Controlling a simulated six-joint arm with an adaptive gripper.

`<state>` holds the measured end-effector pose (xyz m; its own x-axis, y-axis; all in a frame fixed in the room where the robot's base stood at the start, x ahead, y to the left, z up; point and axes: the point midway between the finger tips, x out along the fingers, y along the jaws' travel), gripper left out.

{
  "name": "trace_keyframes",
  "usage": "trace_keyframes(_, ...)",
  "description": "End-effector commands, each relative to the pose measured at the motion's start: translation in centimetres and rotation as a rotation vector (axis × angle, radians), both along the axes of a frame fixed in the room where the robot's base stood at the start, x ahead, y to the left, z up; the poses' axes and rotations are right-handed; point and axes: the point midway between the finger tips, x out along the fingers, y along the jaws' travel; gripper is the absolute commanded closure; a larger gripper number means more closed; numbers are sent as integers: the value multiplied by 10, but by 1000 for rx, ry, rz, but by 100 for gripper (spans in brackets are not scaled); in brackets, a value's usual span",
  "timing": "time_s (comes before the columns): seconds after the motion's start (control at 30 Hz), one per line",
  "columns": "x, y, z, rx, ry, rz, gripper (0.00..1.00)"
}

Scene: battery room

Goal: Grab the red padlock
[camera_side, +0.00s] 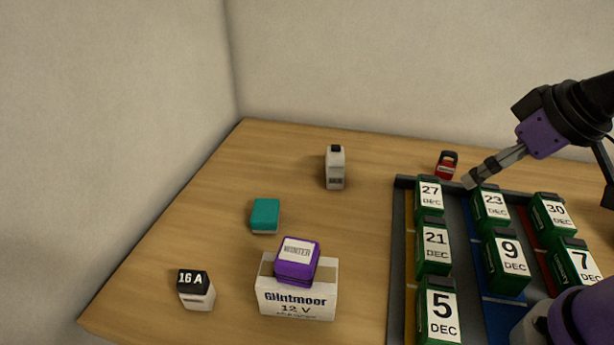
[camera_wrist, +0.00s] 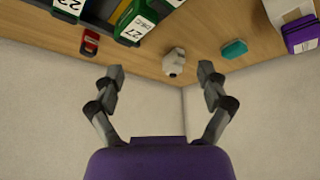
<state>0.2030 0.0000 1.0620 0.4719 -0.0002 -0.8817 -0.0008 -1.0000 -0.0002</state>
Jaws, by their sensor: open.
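The red padlock (camera_side: 447,165) has a dark top and stands on the wooden table at the back, just behind the tray of green batteries. It also shows in the wrist view (camera_wrist: 91,42), at the upper left, outside the left finger. My gripper (camera_side: 472,181) is above the back edge of the tray in the side view, to the right of the padlock and near it in the picture. In the wrist view my gripper (camera_wrist: 156,70) has its two fingers wide apart with nothing between them. It does not touch the padlock.
A dark tray (camera_side: 399,230) holds several green dated batteries (camera_side: 434,246). A white bottle-like item (camera_side: 335,170), a teal block (camera_side: 265,216), a black-topped 16 A block (camera_side: 196,290) and a white box (camera_side: 297,301) carrying a purple block (camera_side: 297,261) stand left. Walls close the back and left.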

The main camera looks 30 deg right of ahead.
Motion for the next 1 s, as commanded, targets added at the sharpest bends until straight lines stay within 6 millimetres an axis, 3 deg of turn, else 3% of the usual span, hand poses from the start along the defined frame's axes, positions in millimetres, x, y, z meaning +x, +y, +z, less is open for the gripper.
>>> trace_keyframes(0.43,0,0,0,0,0,1,13)
trace_keyframes(0.47,0,0,0,0,0,1,18)
trace_keyframes(0.5,0,0,0,0,0,1,38)
trace_keyframes(0.53,0,0,0,0,0,1,39)
trace_keyframes(1.0,7,-2,3,-8,13,19,39)
